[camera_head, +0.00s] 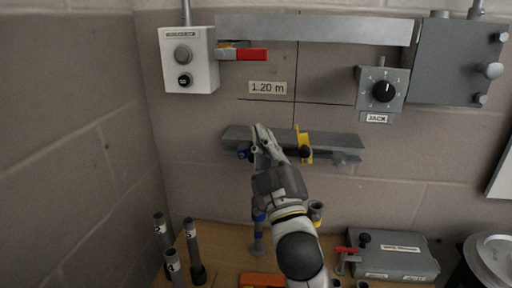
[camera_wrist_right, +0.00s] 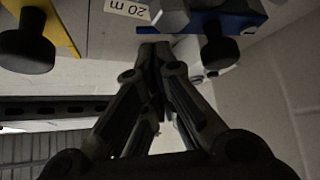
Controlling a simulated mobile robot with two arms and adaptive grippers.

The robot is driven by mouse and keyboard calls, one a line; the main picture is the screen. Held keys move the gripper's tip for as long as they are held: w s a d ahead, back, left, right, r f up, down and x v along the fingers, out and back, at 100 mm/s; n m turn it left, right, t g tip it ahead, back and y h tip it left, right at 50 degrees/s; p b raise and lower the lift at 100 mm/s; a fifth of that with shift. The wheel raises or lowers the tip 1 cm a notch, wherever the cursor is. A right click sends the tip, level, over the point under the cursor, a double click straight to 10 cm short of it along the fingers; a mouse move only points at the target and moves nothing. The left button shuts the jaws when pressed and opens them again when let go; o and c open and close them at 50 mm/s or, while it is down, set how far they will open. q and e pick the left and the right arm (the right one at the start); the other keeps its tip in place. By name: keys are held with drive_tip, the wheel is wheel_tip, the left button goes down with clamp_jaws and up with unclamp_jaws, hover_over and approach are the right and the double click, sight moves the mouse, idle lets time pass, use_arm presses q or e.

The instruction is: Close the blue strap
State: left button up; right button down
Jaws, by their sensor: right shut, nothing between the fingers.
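The blue strap (camera_head: 243,154) is at the left part of a grey shelf-like bracket on the wall, largely hidden behind my right gripper (camera_head: 262,135) in the head view. In the right wrist view the blue strap (camera_wrist_right: 238,24) is at the upper right, with a black knob (camera_wrist_right: 219,52) below it. My right gripper (camera_wrist_right: 158,50) is shut and empty, its tips just left of the blue strap in that view. Contact with the strap cannot be told. Whether the strap is open or shut is unclear. My left gripper is not in view.
A yellow strap (camera_head: 304,146) with a black knob sits on the grey bracket (camera_head: 337,142), right of my gripper. A white box (camera_head: 188,62), a red handle (camera_head: 251,54) and a JACK dial box (camera_head: 383,92) are above. Upright tubes (camera_head: 193,248) stand on the wooden bench below.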

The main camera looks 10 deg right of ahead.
drive_tip(key=shift+s+d+f, duration=0.15)
drive_tip(key=shift+d+f, duration=0.35)
drive_tip(key=shift+f, duration=0.1)
drive_tip(key=shift+d+f, duration=0.1)
drive_tip(key=shift+d, duration=0.05)
idle(0.3)
